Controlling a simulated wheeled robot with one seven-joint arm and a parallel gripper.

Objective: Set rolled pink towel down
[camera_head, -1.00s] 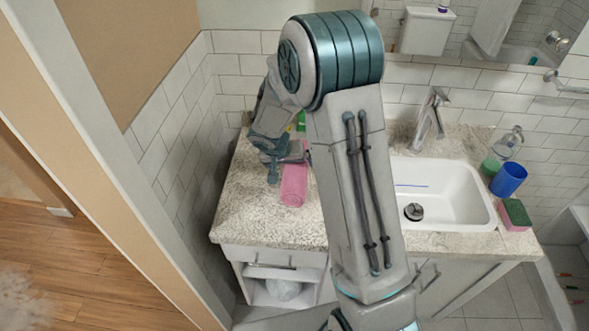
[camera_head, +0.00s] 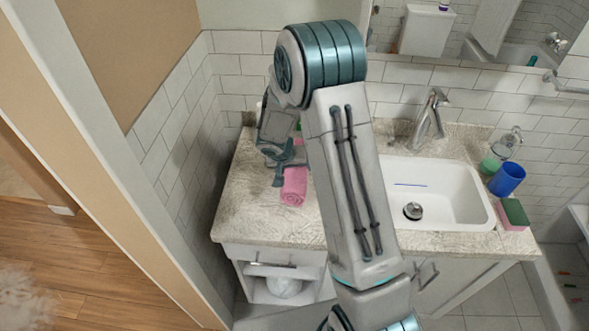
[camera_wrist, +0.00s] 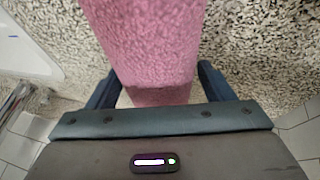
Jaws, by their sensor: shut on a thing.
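The rolled pink towel (camera_head: 294,187) is at the left part of the speckled countertop, its spiral end facing the front. My gripper (camera_head: 281,170) is shut on it from above and behind. In the wrist view the towel (camera_wrist: 145,45) fills the upper middle, between the two dark fingers of my gripper (camera_wrist: 160,88). The towel is low over the countertop; I cannot tell whether it touches. My arm hides part of the counter to its right.
The countertop (camera_head: 245,208) is clear in front and left of the towel. A white sink (camera_head: 455,212) with a faucet (camera_head: 430,118) lies right. A soap bottle (camera_head: 500,148), blue cup (camera_head: 508,179) and sponge (camera_head: 514,214) stand beyond it. Something green shows behind my gripper.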

